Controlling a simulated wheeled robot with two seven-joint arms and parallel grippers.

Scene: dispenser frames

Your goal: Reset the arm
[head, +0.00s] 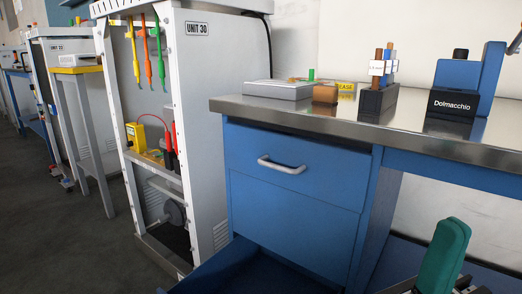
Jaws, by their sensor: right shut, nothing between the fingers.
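My right gripper (443,255) is at the lower right, in front of the blue workbench. Its green fingers are together, with nothing seen between them. It is below the level of the worktop and apart from the things on it. The rest of the right arm is mostly cut off by the picture's bottom edge. My left gripper is not in view.
The blue bench's steel worktop (300,118) holds a grey flat box (279,89), a black block with pegs (377,98) and a blue dispenser (470,78). A lower drawer (255,268) stands open. The Unit 30 cabinet (210,120) is left; open floor lies farther left.

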